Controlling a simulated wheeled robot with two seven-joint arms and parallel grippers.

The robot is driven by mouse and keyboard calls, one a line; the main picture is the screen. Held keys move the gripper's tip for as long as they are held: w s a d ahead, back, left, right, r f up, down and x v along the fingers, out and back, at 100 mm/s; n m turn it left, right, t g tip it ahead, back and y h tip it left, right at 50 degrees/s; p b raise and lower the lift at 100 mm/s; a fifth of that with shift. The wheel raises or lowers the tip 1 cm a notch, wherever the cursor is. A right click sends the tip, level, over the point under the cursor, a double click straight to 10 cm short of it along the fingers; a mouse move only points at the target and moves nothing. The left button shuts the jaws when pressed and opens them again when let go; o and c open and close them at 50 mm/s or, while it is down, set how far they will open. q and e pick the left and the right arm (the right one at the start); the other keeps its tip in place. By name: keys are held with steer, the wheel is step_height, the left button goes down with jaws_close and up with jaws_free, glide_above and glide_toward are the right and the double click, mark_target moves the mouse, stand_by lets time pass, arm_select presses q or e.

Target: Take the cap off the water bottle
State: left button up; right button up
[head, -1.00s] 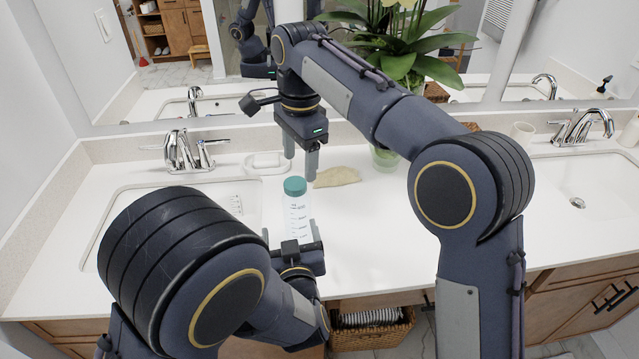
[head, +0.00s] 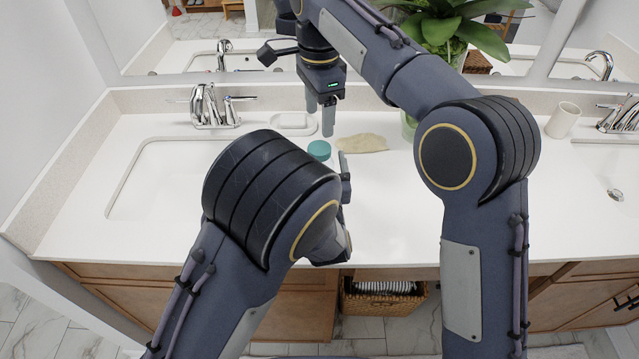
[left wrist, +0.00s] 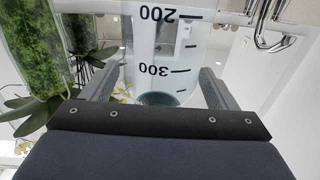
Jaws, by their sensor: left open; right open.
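The water bottle's teal cap (head: 319,149) shows in the head view just above my left arm, which hides the bottle's body. In the left wrist view the clear bottle (left wrist: 160,45) has black 200 and 300 marks and stands between the fingers of my left gripper (left wrist: 157,82). The left gripper is open, with a finger on each side; contact cannot be told. In the head view only part of the left gripper (head: 345,188) shows. My right gripper (head: 320,115) is open and empty, pointing down, a little above and behind the cap in the picture.
A tan cloth (head: 362,143) lies right of the cap on the white counter (head: 390,215). A soap dish (head: 292,124) is behind. A sink basin (head: 165,180) with a chrome faucet (head: 212,107) is left. A plant (head: 450,28) and a cup (head: 563,119) stand right.

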mark_target(319, 148)
arm_select(q)
steer(key=c, duration=1.7)
jaws_close()
arm_select(e)
steer(key=m, duration=0.6)
steer(key=shift+s+f, duration=0.1)
steer(key=shift+f, duration=0.2)
steer(key=m, duration=0.6)
steer(key=shift+r+m, duration=0.25)
steer(key=shift+m, duration=0.15)
steer(key=shift+f+m, duration=0.15)
steer(key=shift+m, duration=0.15)
steer(key=shift+f, duration=0.4)
step_height(319, 148, down, 7)
steer(key=shift+r, duration=0.1)
